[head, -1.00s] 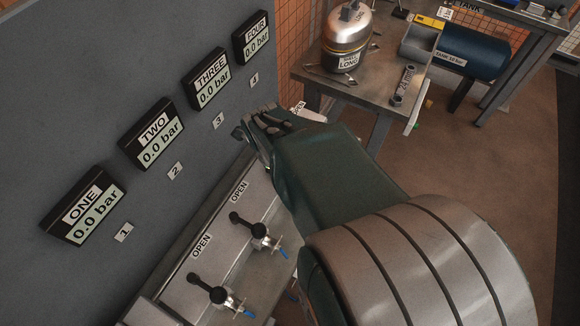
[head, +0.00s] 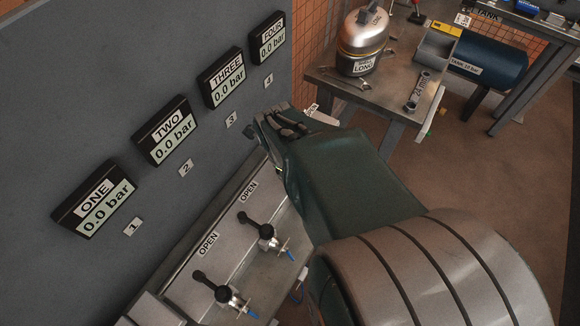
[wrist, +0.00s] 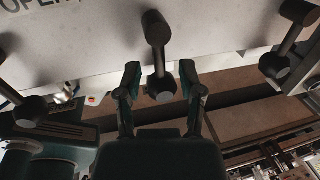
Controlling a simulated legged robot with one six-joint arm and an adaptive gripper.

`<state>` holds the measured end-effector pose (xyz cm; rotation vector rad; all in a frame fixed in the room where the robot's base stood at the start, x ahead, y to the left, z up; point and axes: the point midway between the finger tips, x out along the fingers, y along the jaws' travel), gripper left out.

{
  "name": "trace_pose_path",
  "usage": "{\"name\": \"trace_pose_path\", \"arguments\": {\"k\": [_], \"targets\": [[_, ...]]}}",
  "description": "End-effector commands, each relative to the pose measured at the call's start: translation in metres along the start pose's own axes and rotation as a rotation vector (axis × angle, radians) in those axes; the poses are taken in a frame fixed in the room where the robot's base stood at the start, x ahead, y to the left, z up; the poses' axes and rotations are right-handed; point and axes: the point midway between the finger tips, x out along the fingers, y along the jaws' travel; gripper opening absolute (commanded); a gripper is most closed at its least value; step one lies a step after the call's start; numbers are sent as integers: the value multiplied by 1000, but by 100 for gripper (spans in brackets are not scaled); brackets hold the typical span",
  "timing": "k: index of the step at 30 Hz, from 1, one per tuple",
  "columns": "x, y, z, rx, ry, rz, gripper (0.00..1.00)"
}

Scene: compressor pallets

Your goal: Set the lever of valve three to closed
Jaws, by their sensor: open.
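In the wrist view, a dark lever with a round knob (wrist: 157,38) stands between the two spread fingers of my gripper (wrist: 161,82). The fingers are open on either side of its lower end, with gaps visible. No number shows on it there, but it fits valve three by its place in the row. In the head view, my gripper (head: 280,122) is over the row beyond the second lever (head: 258,226) and hides the valve there. The display THREE (head: 225,80) reads 0.0 bar.
The first lever (head: 213,285) and the second stand beside OPEN labels. Neighbouring levers flank the middle one in the wrist view, left (wrist: 22,108) and right (wrist: 282,50). A bench (head: 392,92) with a metal tank (head: 363,35) and wrenches stands beyond my arm.

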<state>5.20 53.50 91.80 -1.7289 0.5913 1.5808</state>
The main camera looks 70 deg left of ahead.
Motion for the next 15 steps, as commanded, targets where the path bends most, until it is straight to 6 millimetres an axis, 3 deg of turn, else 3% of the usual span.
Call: {"name": "trace_pose_path", "arguments": {"k": [15], "targets": [[-95,-2,3,-1,-3,-1,50]]}}
